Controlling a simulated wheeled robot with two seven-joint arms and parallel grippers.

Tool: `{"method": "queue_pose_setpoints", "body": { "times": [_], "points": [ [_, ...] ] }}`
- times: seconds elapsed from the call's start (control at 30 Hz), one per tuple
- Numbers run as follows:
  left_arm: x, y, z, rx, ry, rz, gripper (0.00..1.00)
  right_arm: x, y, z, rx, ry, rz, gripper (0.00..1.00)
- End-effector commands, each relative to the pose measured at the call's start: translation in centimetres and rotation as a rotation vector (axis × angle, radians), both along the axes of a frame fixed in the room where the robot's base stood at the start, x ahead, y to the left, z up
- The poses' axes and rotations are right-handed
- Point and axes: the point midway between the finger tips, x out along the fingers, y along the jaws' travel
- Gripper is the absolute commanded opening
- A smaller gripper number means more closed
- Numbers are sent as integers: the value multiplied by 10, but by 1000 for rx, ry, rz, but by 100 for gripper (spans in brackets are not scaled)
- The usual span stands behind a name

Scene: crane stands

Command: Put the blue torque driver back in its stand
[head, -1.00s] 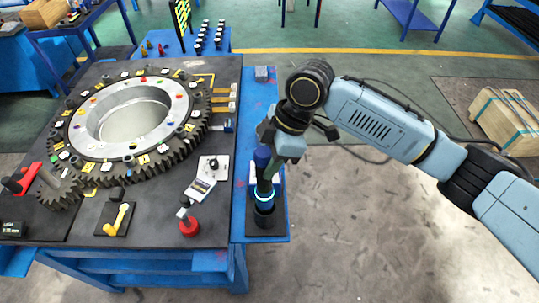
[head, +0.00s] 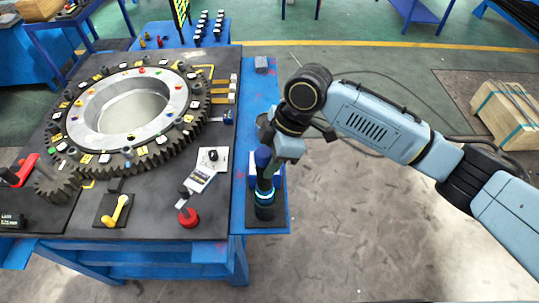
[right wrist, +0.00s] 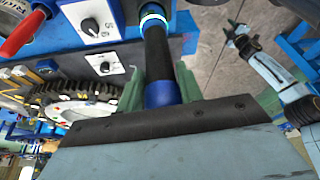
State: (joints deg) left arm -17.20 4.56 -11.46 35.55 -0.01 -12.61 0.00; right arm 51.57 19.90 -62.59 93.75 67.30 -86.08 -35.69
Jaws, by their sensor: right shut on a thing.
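The blue torque driver (head: 262,158) stands roughly upright, with a blue top, a dark shaft and a glowing ring. My right gripper (head: 271,165) is shut on its upper part. The driver's lower end is at the black stand (head: 281,211) on the blue side shelf; I cannot tell whether it is fully seated. In the right wrist view the driver's blue end (right wrist: 161,94) lies between the green fingers of my right gripper (right wrist: 160,88). My left gripper (right wrist: 240,38) appears small at the upper right there; its jaws are too small to judge.
A blue box with a white face (head: 279,178) stands close behind the driver. The dark table (head: 150,215) to the left carries a large ring gear (head: 130,105) and small tools. A wooden crate (head: 505,112) is on the floor at the right.

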Motion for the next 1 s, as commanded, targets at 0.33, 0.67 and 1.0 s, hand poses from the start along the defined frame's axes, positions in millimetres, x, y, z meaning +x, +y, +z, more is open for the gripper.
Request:
{"method": "queue_pose_setpoints", "body": {
  "times": [0.33, 0.67, 1.0],
  "points": [
    [0, 0, -5, 0, 0, 0, 36, 1, 1, -11, 5, -4, 1, 0],
    [0, 0, -6, 0, 0, 0, 36, 1, 1, -15, 3, -4, 2, 61],
    [0, 0, -6, 0, 0, 0, 36, 0, -1, -17, -2, 2, 1, 62]
  ]
}}
